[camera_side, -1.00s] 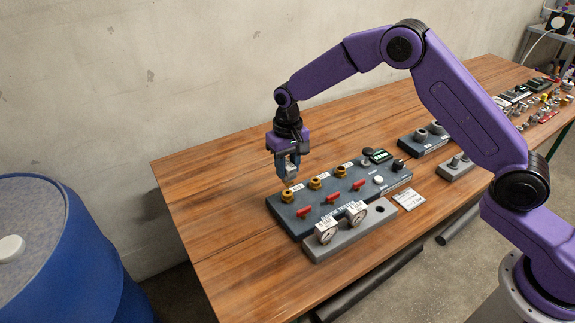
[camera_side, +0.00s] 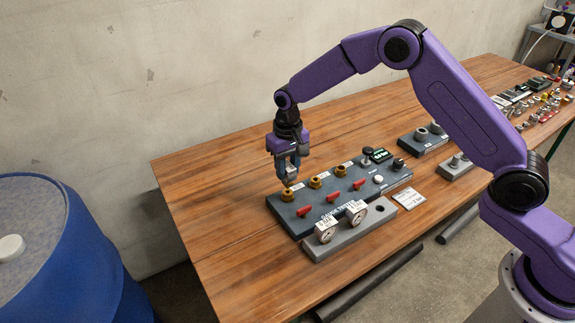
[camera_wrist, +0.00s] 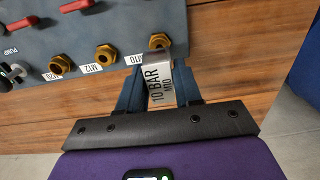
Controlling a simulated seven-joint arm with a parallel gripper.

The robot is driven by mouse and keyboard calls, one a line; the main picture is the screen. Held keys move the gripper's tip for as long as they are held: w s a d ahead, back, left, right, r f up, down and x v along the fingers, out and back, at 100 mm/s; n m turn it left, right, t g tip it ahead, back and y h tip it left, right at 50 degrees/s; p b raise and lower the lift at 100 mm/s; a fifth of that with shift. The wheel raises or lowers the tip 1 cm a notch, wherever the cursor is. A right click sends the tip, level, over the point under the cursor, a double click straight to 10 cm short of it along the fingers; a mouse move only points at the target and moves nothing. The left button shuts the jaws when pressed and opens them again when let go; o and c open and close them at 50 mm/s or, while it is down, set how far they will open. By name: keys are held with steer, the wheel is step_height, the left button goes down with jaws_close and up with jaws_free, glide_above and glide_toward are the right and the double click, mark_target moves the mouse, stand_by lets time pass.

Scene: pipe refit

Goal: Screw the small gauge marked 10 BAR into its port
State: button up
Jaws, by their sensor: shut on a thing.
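The small gauge (camera_wrist: 158,82) is in the wrist view, a pale metal block with 10 BAR and M10 on its face. My gripper (camera_wrist: 158,88) is shut on it, with a blue-grey finger on each side. The gauge's far end is close to the brass port beside the M10 label (camera_wrist: 160,42); I cannot tell whether its thread touches. In the side view my gripper (camera_side: 289,178) points down, just above the leftmost brass port (camera_side: 288,196) of the dark panel (camera_side: 325,218). The gauge is too small to make out clearly there.
Two more brass ports (camera_side: 315,181) (camera_side: 340,170) and several red valve levers (camera_side: 305,211) are on the panel. A grey rack (camera_side: 345,238) in front holds two larger gauges (camera_side: 326,230) (camera_side: 356,212) and has an empty hole (camera_side: 380,209). The table's left side is clear.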

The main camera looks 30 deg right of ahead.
steer(key=shift+f, duration=1.3)
stand_by(1.9)
steer(key=m, duration=0.3)
steer(key=shift+m, duration=1.5)
steer(key=shift+m, duration=1)
steer(key=m, duration=0.4)
